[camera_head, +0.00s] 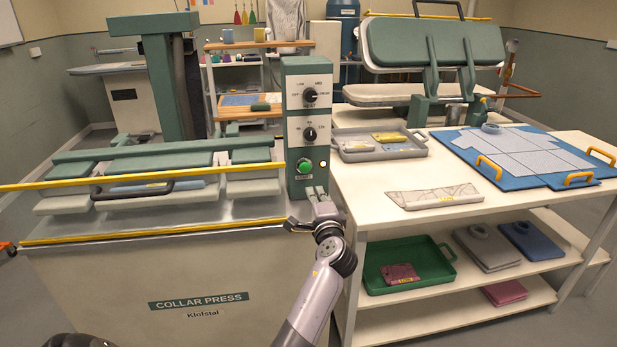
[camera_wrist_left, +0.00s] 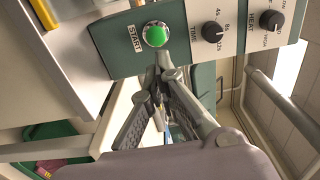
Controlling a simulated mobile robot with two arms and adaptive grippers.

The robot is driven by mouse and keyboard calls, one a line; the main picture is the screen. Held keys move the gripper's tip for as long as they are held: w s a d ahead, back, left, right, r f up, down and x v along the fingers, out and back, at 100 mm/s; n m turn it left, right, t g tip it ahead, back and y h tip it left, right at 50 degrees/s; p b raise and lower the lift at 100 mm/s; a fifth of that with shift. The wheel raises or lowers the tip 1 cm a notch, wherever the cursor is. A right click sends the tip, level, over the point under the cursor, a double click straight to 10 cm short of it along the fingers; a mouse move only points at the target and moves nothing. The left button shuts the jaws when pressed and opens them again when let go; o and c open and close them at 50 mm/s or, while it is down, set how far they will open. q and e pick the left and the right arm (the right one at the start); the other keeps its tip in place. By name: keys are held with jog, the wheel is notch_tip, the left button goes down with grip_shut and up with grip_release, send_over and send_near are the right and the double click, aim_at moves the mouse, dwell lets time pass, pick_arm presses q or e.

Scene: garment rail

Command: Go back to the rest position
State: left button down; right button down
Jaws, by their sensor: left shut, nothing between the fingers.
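My left gripper (camera_head: 314,196) is in front of the lower part of the collar press's control box (camera_head: 308,128), below the green START button (camera_head: 304,168). In the left wrist view, the fingers (camera_wrist_left: 163,68) are together and empty. Their tips are close to the box's lower edge, near the green button (camera_wrist_left: 156,34); I cannot tell whether they touch the box. The left forearm rises from the bottom of the head view. My right gripper is not in view.
The collar press (camera_head: 150,285) stands at left, its head lowered over the bed. A white table (camera_head: 377,215) at right holds a grey tray (camera_head: 350,157), a folded cloth (camera_head: 432,196) and a blue board (camera_head: 592,184). A green tray (camera_head: 448,252) is on its shelf.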

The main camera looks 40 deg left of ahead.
pick_arm(q)
jog(key=shift+f, duration=0.1)
jog(key=s+d+f+m+h, duration=0.1)
jog(key=d+f+h, duration=0.25)
jog(key=f, duration=0.85)
jog(key=d+f+h, duration=0.3)
jog(key=d+f, duration=0.1)
jog(key=f, duration=0.8)
jog(key=s+d+f+g+h, duration=0.2)
jog(key=s+d+f, duration=0.1)
jog(key=s+f, duration=0.55)
jog(key=s+d+f+g+h, duration=0.2)
jog(key=s+d+f, duration=0.25)
jog(key=f, duration=0.75)
jog(key=s+d+f+n+g+h, duration=0.1)
jog(key=s+d+f+n+g, duration=0.1)
jog(key=s+f, duration=0.7)
jog(key=s+d+f+n+g+h, duration=0.15)
jog(key=s+f, duration=0.35)
jog(key=s, duration=0.7)
jog(key=s+d+f+n+g, duration=0.1)
jog(key=s+f, duration=0.1)
jog(key=s, duration=0.8)
jog(key=s+d+f+n+g, duration=0.1)
jog(key=s+f+n+g, duration=0.1)
jog(key=s, duration=0.8)
jog(key=shift+s+d+f, duration=0.15)
jog(key=shift+d+f, duration=0.1)
jog(key=shift+f, duration=0.45)
